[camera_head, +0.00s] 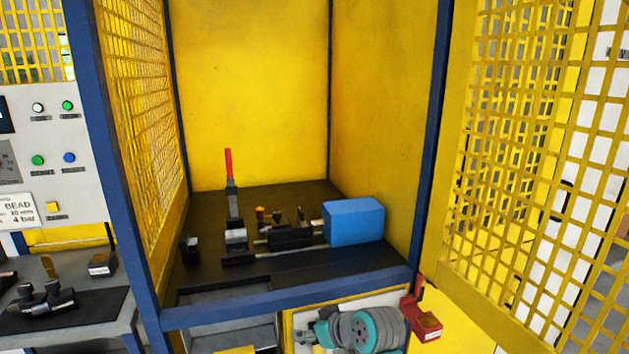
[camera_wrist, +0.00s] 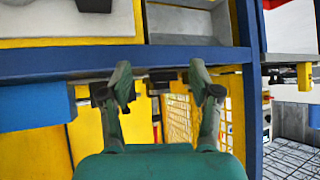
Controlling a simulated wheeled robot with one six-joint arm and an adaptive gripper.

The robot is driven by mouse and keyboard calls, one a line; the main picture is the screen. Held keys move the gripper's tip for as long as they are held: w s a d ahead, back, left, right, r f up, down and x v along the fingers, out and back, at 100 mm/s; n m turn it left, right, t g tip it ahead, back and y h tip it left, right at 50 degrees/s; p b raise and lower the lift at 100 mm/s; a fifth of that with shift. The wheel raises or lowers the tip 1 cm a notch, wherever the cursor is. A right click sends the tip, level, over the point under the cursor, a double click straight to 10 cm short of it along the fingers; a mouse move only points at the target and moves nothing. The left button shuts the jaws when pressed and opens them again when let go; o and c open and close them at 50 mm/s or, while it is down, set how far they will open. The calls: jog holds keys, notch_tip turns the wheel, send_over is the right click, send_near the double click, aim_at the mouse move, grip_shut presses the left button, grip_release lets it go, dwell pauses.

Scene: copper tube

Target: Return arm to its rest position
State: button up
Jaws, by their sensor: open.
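In the camera_head view I cannot make out the gripper's fingers. There, a dark fixture (camera_head: 291,237) with a thin rod stands on the black worktop (camera_head: 290,270) inside the yellow cell. A clamp with an upright red handle (camera_head: 228,163) stands at its left. A blue block (camera_head: 354,222) sits at its right end. I cannot pick out a copper tube for certain.
Yellow mesh panels (camera_head: 140,100) and blue posts (camera_head: 434,150) bound the cell; an open mesh door (camera_head: 510,130) is at right. A small red bracket (camera_head: 417,300) sticks out by the front edge. A side bench (camera_head: 75,325) with small parts and a control panel (camera_head: 50,150) are at left.

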jog(key=s+d+f+m+t+h, duration=0.1)
jog(key=s+d+f+m, duration=0.15)
jog(key=s+f, duration=0.35)
jog(key=s+d+f+m+t, duration=0.1)
jog(key=s+d+f, duration=0.2)
jog(key=f, duration=0.4)
jog(key=s+d+f+m+t+h, duration=0.1)
jog(key=s+d+f, duration=0.3)
jog(key=s, duration=0.4)
jog(key=s+d+f+m+t+h, duration=0.1)
jog(key=s+d+f+h, duration=0.15)
jog(key=s, duration=0.45)
jog(key=s+d+r+t, duration=0.1)
jog(key=s+r, duration=0.3)
jog(key=s, duration=0.6)
jog(key=s+d+r+m+t+h, duration=0.1)
jog(key=s+d+r, duration=0.2)
jog(key=s, duration=0.7)
jog(key=s+d+r+m+t+h, duration=0.1)
jog(key=s+d+r, duration=0.2)
jog(key=s, duration=0.7)
notch_tip(320, 180, up, 3)
jog(key=shift+f, duration=0.2)
jog(key=shift+s+d, duration=0.1)
